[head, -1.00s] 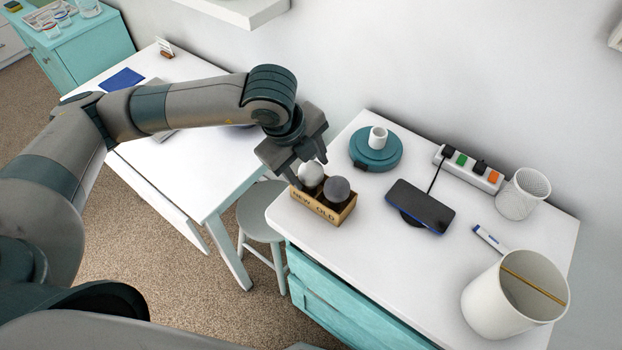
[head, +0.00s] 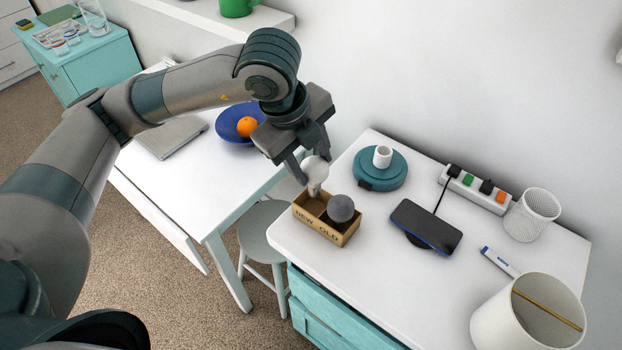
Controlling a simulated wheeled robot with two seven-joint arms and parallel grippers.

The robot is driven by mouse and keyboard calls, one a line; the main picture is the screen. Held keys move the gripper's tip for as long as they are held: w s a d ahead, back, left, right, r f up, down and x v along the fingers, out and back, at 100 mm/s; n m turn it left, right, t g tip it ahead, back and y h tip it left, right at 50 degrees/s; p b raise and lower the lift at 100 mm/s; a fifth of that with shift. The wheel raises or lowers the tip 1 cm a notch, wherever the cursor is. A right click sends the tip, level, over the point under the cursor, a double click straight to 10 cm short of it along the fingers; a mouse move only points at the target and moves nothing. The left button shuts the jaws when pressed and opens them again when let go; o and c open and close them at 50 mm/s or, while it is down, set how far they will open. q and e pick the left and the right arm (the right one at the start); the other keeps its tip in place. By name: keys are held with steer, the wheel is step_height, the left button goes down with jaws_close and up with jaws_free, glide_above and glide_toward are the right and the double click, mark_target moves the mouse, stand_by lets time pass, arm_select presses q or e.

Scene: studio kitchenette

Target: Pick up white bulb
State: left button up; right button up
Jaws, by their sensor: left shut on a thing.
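The white bulb (head: 315,170) is between the fingers of my left gripper (head: 309,162), which is shut on it. The bulb hangs upright, base down, just above the NEW side of a small wooden box (head: 311,222). The box is labelled NEW and OLD and stands at the left corner of the white desk top. A grey bulb (head: 340,208) sits in the OLD side. My right gripper is not in view.
A teal round lamp base (head: 380,172) with a white socket stands behind the box. A phone (head: 426,224), a power strip (head: 478,188), a mesh cup (head: 532,214) and a white bin (head: 526,318) are to the right. A blue bowl (head: 229,124) with an orange is on the left table.

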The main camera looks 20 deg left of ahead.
arm_select(q)
steer(key=shift+r, duration=1.55)
